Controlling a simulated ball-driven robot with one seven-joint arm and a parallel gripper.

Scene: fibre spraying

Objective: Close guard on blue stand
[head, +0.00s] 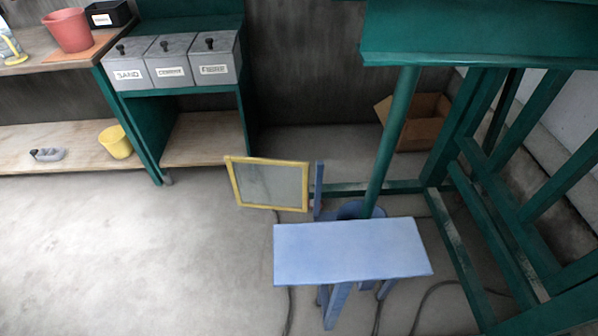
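The blue stand (350,250) is on the floor right of the picture's middle, with a flat light-blue top and blue legs beneath. The guard (270,185) is a yellow-framed panel with a greyish, see-through-looking pane. It stands out to the left of a thin blue upright post (319,190) behind the stand's top, so it appears swung open. A dark round opening or part shows behind the top, partly hidden by it and by a green post. My gripper is not in view.
A green steel frame (480,190) fills the right side, with a cardboard box (425,118) behind it. Cables lie on the floor around the stand. Shelves with grey bins (206,64) and a yellow bucket (117,141) stand at back left. The left floor is clear.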

